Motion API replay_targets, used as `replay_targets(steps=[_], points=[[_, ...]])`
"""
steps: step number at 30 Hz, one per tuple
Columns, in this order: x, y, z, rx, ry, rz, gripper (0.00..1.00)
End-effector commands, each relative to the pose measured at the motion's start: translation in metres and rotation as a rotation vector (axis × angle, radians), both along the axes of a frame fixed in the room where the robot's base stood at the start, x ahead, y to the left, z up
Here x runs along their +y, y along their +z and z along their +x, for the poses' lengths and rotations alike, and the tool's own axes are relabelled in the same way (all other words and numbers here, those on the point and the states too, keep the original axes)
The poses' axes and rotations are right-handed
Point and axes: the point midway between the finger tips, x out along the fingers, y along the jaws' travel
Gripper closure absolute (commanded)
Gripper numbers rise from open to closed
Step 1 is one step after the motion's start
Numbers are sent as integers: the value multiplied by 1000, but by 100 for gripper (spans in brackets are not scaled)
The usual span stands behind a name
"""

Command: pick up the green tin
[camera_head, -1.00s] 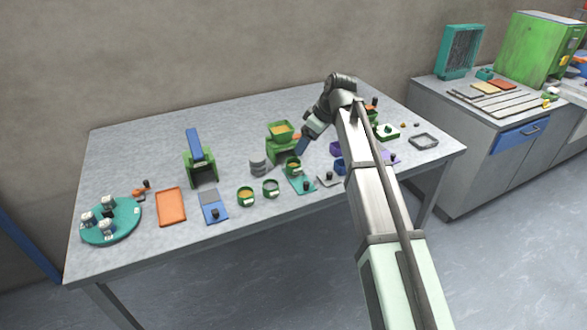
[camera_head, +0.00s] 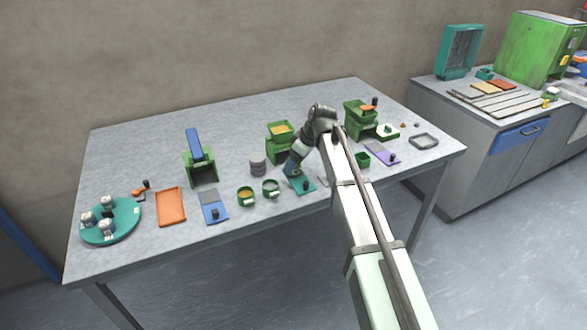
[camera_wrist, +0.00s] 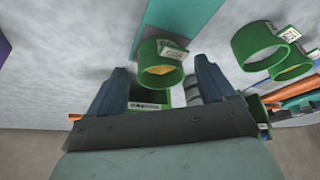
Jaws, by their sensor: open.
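A green tin (camera_wrist: 161,76) with yellow powder inside and a white label shows in the wrist view, at the edge of a teal plate (camera_wrist: 178,25). My gripper (camera_wrist: 160,66) is open, with one dark blue finger on each side of this tin. I cannot tell whether either finger touches it. In the head view my gripper (camera_head: 291,170) is low over the teal plate (camera_head: 304,185) and hides this tin. Two other green tins, one with yellow powder (camera_head: 246,196) and one greyish inside (camera_head: 271,188), stand to the left; they also show at the right of the wrist view.
A green stand with a yellow-filled hopper (camera_head: 281,131) is just behind my gripper, with a grey stacked cylinder (camera_head: 258,167) to its left. A blue-grey plate (camera_head: 214,206), an orange tray (camera_head: 171,207) and a teal turntable (camera_head: 110,221) lie farther left.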

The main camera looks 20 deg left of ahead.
Motion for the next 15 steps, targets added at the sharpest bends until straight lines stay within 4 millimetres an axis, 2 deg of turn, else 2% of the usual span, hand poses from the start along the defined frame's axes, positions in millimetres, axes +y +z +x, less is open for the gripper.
replay_targets(steps=[4, 11, 15], points=[[6, -13, 1, 1, 1, -1, 17], [6, -14, 1, 0, 0, 0, 17], [6, -14, 1, 0, 0, 0, 31]])
